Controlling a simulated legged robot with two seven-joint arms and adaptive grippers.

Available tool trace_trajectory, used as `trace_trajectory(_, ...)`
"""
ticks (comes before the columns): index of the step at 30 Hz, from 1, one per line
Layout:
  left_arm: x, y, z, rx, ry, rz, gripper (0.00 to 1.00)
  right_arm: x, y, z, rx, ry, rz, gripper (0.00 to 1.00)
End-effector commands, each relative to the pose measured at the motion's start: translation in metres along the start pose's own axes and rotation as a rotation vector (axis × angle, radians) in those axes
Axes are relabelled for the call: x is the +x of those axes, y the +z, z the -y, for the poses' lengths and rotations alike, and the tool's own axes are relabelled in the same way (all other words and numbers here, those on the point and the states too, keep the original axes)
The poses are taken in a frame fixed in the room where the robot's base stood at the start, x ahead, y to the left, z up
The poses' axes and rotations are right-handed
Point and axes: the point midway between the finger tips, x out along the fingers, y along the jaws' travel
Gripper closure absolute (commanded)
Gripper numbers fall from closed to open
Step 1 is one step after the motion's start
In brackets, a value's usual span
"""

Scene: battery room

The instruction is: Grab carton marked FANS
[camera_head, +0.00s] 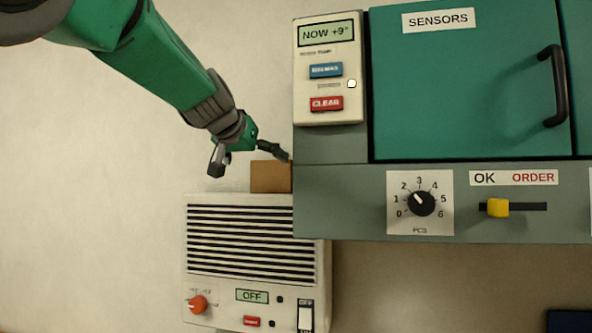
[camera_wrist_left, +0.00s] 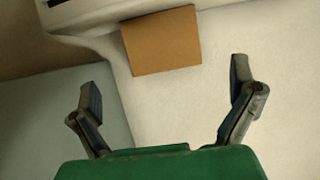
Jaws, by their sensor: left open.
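A plain brown carton (camera_head: 270,177) sits on top of a white vented unit, partly hidden behind the grey cabinet's left edge in the head view. It also shows in the left wrist view (camera_wrist_left: 162,41), beyond the fingertips. No FANS marking is legible on the faces I see. My left gripper (camera_head: 245,160) is above and slightly left of the carton in the head view. In the left wrist view the fingers (camera_wrist_left: 168,92) are spread wide with nothing between them, apart from the carton. My right gripper is not in view.
The white vented unit (camera_head: 220,285) has a red-orange knob, an OFF display and a switch. To the right, the grey cabinet (camera_head: 340,205) carries a green SENSORS door (camera_head: 455,95), a NOW +9° panel (camera_head: 328,110), a dial and a yellow slider (camera_head: 498,208). The wall at left is clear.

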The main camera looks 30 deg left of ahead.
Motion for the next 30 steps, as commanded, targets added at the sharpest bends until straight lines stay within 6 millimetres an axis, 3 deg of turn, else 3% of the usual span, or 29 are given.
trace_trajectory(3, 0.015, -0.003, -0.001, -0.003, 0.009, -0.001, 0.00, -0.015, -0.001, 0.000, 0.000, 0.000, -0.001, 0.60)
trace_trajectory(7, 0.035, -0.001, -0.002, 0.001, 0.005, -0.003, 0.00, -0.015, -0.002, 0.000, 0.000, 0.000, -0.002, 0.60)
trace_trajectory(14, 0.049, -0.001, -0.004, 0.003, 0.004, -0.004, 0.00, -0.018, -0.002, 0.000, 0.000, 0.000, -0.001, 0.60)
trace_trajectory(21, 0.086, 0.000, -0.004, 0.003, 0.004, -0.003, 0.00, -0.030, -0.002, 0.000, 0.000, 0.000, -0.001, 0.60)
trace_trajectory(30, 0.095, 0.001, -0.003, 0.002, 0.005, -0.005, 0.00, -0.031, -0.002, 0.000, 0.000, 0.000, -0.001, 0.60)
